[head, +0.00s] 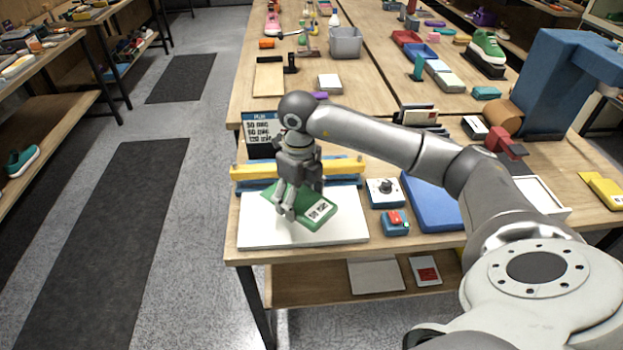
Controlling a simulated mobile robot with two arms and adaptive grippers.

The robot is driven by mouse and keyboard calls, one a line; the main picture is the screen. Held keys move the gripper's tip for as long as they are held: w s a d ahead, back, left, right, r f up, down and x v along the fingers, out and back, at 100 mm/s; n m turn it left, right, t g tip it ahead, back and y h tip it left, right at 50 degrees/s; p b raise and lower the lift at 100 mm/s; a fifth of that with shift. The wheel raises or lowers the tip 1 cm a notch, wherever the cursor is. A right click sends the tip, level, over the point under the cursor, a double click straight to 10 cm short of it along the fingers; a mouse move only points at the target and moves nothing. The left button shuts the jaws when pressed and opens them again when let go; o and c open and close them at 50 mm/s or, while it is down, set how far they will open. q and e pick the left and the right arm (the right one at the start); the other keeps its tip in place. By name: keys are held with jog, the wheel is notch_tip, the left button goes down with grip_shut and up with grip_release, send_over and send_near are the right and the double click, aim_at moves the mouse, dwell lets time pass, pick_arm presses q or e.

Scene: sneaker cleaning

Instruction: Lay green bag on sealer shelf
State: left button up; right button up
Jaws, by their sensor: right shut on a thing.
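The green bag (318,209) with a white printed label is over the white sealer shelf (268,236) at the table's front left corner. My right gripper (287,212) comes down from above and is shut on the bag's left part. The bag lies at a slant, and I cannot tell whether it touches the shelf. The sealer (241,172), with a yellow bar over a blue base, stands right behind the shelf. The gripper and wrist hide part of the bar and the bag's back edge. My left gripper is not in view.
A blue tray (432,206) lies further right. A dark sign (262,134) stands behind the sealer. The aisle floor is left of the table.

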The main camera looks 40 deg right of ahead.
jog(key=d+m, duration=0.1)
jog(key=m, duration=0.1)
jog(key=d+m, duration=0.1)
jog(key=m, duration=0.1)
jog(key=w+m+p, duration=0.1)
jog(key=shift+d+r+m, duration=0.15)
jog(key=shift+d+m, duration=0.25)
jog(key=shift+w+d+m, duration=0.15)
jog(key=shift+d+m, duration=0.35)
jog(key=shift+m, duration=1)
jog(key=shift+w+d+f+b, duration=0.15)
jog(key=shift+f+b, duration=1.25)
jog(key=shift+f, duration=0.8)
jog(key=shift+s+d+f+b, duration=0.1)
jog(key=shift+f+b, duration=1.3)
jog(key=shift+f, duration=0.8)
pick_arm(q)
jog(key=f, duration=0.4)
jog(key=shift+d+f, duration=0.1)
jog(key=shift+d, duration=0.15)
pick_arm(e)
jog(key=o, duration=1.1)
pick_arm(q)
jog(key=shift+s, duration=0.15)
pick_arm(e)
jog(key=shift+r, duration=0.1)
